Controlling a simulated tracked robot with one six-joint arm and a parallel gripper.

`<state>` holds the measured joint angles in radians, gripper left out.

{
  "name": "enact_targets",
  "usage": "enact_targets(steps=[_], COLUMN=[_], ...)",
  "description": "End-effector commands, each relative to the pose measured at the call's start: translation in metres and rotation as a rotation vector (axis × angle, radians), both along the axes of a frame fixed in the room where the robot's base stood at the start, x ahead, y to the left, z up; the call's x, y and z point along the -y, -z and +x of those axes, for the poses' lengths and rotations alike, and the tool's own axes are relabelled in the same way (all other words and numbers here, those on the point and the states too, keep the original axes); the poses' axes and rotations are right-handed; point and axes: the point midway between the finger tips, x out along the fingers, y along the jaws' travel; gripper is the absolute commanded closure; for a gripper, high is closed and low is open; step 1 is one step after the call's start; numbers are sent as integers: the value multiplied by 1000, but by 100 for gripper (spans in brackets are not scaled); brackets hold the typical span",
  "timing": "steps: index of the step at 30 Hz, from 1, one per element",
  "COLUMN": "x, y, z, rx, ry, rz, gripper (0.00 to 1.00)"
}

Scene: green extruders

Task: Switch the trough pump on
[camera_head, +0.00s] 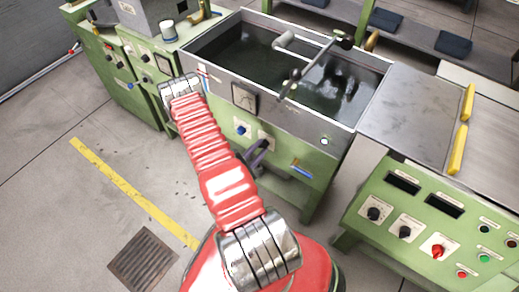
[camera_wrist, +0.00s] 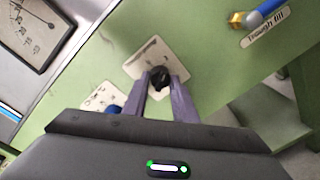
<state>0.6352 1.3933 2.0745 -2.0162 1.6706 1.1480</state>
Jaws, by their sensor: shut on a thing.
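In the wrist view, a black rotary knob (camera_wrist: 160,74) sits on a pale square plate (camera_wrist: 147,57) on the green front panel. The plate's lettering is too small to read, so I cannot tell from it that this is the trough pump switch. My gripper (camera_wrist: 161,84) has its two purple fingers closed on the knob, one on each side. The knob's setting is hard to tell behind the fingers. In the head view my gripper (camera_head: 258,147) is at the front panel below the water trough (camera_head: 215,72), and it hides most of that knob.
A blue knob (camera_wrist: 115,110) is on the neighbouring plate, close to my left finger. A blue-handled valve (camera_wrist: 266,12) labelled "Trough fill" is to the right. A gauge (camera_head: 244,97) is above. A control console (camera_head: 420,222) stands at right. The floor at left is clear.

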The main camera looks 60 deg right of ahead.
Motion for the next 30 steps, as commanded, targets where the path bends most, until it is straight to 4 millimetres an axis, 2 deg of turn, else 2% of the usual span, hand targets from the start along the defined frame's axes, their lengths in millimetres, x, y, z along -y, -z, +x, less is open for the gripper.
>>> enact_targets(steps=[13,14,15,21,30], x=[0,0,0,0,-1], y=[1,1,1,1,0], z=[-2,-2,-2,-1,0], rx=[13,13,12,12,12], ry=[5,5,5,2,1], rz=[1,1,2,0,0], gripper=[97,73,70,56,56])
